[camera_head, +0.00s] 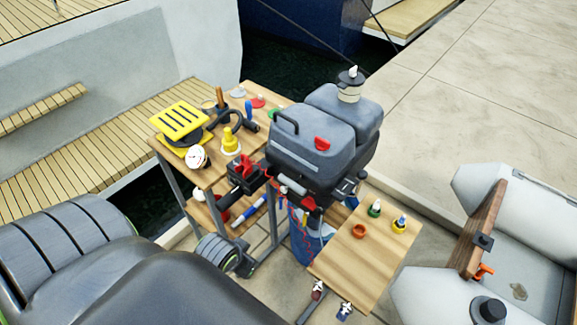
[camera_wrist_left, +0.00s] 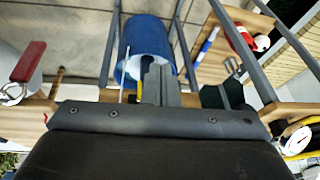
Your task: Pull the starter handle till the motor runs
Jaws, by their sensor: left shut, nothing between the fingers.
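The grey outboard motor (camera_head: 315,140) stands upright in the middle of the head view. A red grip (camera_head: 322,143) sits on the front face of its cowl; I cannot tell whether this is the starter handle. A black loop handle (camera_head: 287,122) is on the cowl's left side. My left gripper (camera_wrist_left: 157,68) is shut and empty, pointing toward a blue bucket (camera_wrist_left: 132,65) below the motor. In the head view my left arm fills the lower left, and its gripper is low, apart from the cowl. My right gripper is not in view.
An inflatable boat (camera_head: 535,240) lies farther right. Bare dock (camera_head: 490,85) is behind.

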